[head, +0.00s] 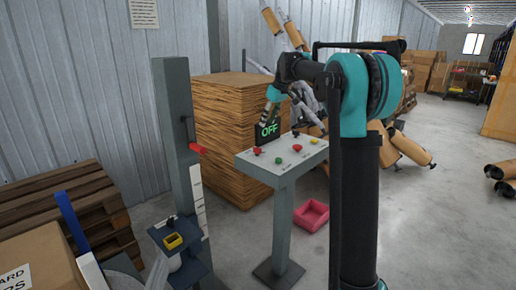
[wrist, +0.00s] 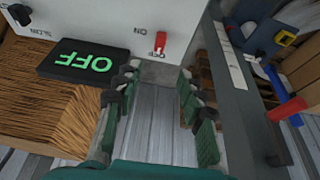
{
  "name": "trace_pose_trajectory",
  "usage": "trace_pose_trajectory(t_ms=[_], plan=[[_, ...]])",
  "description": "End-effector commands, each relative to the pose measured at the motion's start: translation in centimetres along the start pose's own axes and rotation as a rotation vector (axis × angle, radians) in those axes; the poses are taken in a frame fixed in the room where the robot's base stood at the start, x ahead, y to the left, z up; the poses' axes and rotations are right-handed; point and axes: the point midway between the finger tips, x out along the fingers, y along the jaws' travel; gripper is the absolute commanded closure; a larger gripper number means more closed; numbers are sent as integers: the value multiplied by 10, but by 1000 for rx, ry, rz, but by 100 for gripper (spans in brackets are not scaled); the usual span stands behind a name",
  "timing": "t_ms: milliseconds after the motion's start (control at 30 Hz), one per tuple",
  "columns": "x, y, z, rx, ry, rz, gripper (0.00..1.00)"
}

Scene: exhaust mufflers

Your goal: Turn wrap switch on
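A small red switch (wrist: 160,42) stands on the white control panel (wrist: 100,18) in the wrist view, beside an "ON" label. A black display (wrist: 85,62) shows green "OFF" text, also visible in the head view (head: 268,131). My gripper (wrist: 157,75) is open and empty. Its fingertips point towards the panel edge, with the red switch just beyond the gap between them, apart from both. In the head view my gripper (head: 266,118) is over the panel's back left side, near the display, and its fingertips are hard to make out.
The panel sits on a grey pedestal (head: 285,225) and also carries green and yellow buttons and a black knob (wrist: 20,14). A wooden stack (head: 220,120) is behind. A pink bin (head: 311,215) lies on the floor.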

Motion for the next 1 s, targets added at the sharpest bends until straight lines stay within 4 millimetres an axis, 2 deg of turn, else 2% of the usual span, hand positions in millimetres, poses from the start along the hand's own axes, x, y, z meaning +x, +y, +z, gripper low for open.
trace_pose_trajectory(t_ms=[600, 800, 1000], plan=[[120, 0, 0, 0, 0, 1, 60], [147, 0, 1, 2, 0, 1, 60], [157, 0, 1, 2, 0, 1, 60]])
